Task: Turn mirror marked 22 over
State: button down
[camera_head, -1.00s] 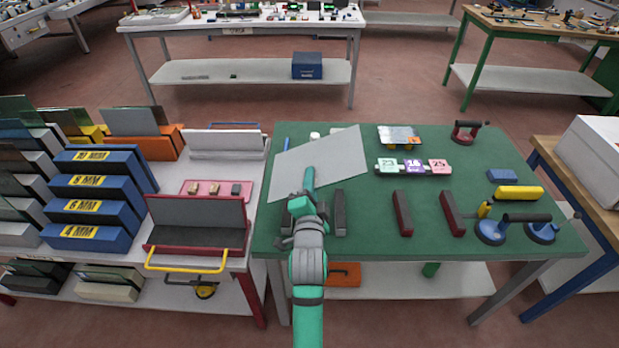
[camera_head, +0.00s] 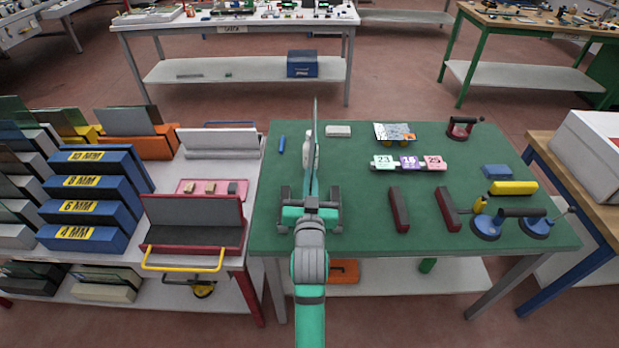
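A thin grey sheet (camera_head: 315,118) stands almost edge-on above the green table (camera_head: 365,215), so it shows as a narrow upright sliver. Its faces are hardly visible and I can read no number on it. My gripper (camera_head: 309,148) appears shut on this sheet, seen from behind along my arm; the fingertips are small and partly hidden. Three number tags, a green one reading 23 (camera_head: 383,162), a purple one (camera_head: 409,162) and a pink one (camera_head: 434,163), stand in a row to the right. A small reflective plate (camera_head: 394,131) rests on yellow-orange supports behind them.
Two dark red bars (camera_head: 399,209) (camera_head: 447,209) lie right of my arm. A red rack (camera_head: 195,230) is on the left table.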

jog(key=shift+d+f+n, duration=0.15)
jog(key=shift+f+n, duration=2)
jog(key=shift+n, duration=1)
jog(key=shift+d+f+n, duration=0.2)
jog(key=shift+f+n, duration=1.95)
jog(key=shift+n, duration=1.05)
jog(key=shift+d+f+n, duration=0.15)
jog(key=shift+f+n, duration=2)
jog(key=shift+n, duration=1)
jog(key=shift+w+f, duration=0.15)
jog(key=shift+f, duration=1.8)
jog(key=shift+a, duration=0.1)
